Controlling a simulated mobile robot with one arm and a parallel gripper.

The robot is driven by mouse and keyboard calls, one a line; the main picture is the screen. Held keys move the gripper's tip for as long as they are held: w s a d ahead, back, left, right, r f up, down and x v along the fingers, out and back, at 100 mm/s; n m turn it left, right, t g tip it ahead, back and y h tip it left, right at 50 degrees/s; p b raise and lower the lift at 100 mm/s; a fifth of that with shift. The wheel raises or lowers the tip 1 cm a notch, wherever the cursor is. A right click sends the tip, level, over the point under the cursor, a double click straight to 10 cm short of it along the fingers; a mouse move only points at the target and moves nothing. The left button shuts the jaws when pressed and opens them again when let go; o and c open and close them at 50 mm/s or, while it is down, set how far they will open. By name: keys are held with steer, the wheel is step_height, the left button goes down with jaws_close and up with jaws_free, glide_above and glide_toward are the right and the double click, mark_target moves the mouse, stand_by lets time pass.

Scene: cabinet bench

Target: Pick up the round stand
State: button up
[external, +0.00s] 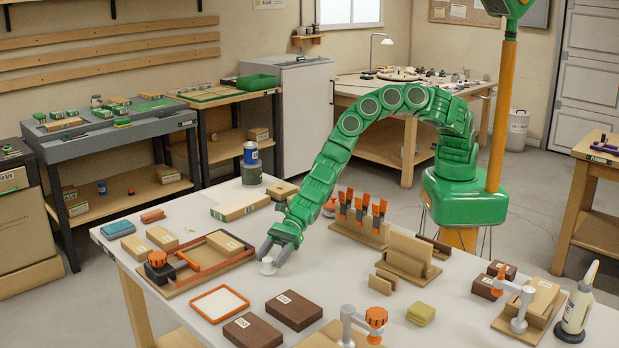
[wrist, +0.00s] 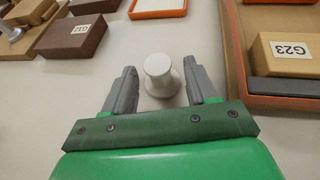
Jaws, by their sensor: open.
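The round stand (external: 268,266) is a small white-grey piece with a wide round foot and a narrower round top. It stands upright on the white bench. In the wrist view the round stand (wrist: 160,74) is centred between the two grey fingers. My gripper (external: 272,252) is open, pointing down at the stand. In the wrist view my gripper (wrist: 155,88) has one finger on each side of the stand, with a visible gap on both sides. I cannot tell the exact height of the fingertips over the bench.
A wooden tray (external: 172,291) with a block labelled G23 (wrist: 287,55) lies close beside the stand. An orange-rimmed tray (external: 193,311), brown boxes (external: 294,309) and a clamp (external: 349,326) lie toward the front. A rack of orange-handled tools (external: 361,232) stands right of my gripper.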

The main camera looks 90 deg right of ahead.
mark_target(268, 266)
steer(key=shift+x, duration=1.4)
steer(key=shift+s, duration=0.15)
steer(key=c, duration=0.9)
